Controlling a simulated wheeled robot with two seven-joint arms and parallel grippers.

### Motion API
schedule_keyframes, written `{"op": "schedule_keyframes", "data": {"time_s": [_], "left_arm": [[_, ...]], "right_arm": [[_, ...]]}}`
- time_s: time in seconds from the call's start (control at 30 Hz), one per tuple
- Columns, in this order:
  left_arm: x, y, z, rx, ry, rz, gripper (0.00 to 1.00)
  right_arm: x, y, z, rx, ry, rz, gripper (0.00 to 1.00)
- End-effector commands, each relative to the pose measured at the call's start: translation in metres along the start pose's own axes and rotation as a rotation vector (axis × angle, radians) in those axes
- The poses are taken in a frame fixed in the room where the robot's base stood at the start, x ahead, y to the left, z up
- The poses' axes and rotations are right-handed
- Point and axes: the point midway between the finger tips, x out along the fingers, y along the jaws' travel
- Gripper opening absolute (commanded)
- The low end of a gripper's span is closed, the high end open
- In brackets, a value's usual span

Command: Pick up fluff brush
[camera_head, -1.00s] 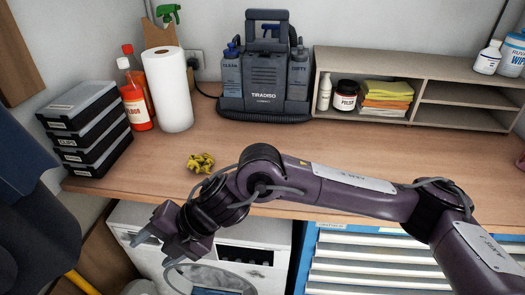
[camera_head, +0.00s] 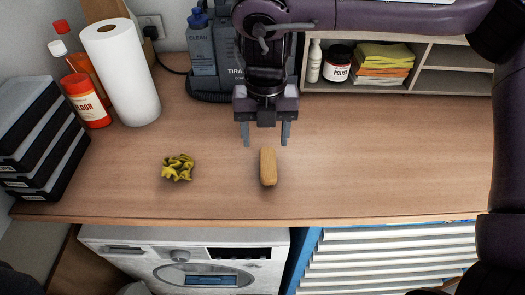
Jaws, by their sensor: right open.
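A tan, rounded oblong block, which looks like the fluff brush (camera_head: 268,168), lies on the wooden worktop right of a crumpled yellow item. Its long side runs roughly front to back; no bristles show. My right gripper (camera_head: 266,138) points down just behind the brush, with its two fingers apart and nothing between them. The brush lies in front of the fingertips in the picture; I cannot tell the exact height of the fingers above the worktop. My left gripper is not in view.
A crumpled yellow cloth or sponge (camera_head: 178,168) lies left of the brush. Black stacked cases (camera_head: 40,135), red bottles (camera_head: 87,100) and a paper towel roll (camera_head: 121,72) stand at left. A grey machine (camera_head: 203,50) and shelf (camera_head: 440,101) stand behind. The worktop (camera_head: 400,165) is clear at right.

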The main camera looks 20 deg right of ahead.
Motion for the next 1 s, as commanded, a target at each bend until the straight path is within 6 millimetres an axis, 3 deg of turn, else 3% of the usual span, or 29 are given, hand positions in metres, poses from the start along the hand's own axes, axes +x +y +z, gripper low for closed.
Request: {"op": "schedule_keyframes", "data": {"time_s": [0.3, 0.37, 0.53, 0.7, 0.8, 1.0], "left_arm": [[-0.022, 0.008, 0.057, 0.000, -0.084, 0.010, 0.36], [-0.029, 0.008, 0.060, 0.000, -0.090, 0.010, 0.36], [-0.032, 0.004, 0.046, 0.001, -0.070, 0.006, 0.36], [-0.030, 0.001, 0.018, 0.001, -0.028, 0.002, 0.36], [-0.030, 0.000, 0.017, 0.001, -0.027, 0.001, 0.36], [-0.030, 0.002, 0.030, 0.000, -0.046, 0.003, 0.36]], "right_arm": [[0.035, -0.004, -0.003, -0.003, 0.004, -0.002, 0.58], [0.044, -0.005, -0.003, -0.002, 0.003, -0.001, 0.58], [0.068, -0.004, -0.003, -0.002, 0.002, 0.000, 0.58], [0.073, -0.004, -0.002, -0.002, -0.001, 0.003, 0.58], [0.073, -0.004, -0.002, -0.002, -0.001, 0.002, 0.58], [0.072, -0.004, -0.002, -0.002, 0.000, 0.002, 0.33]]}}
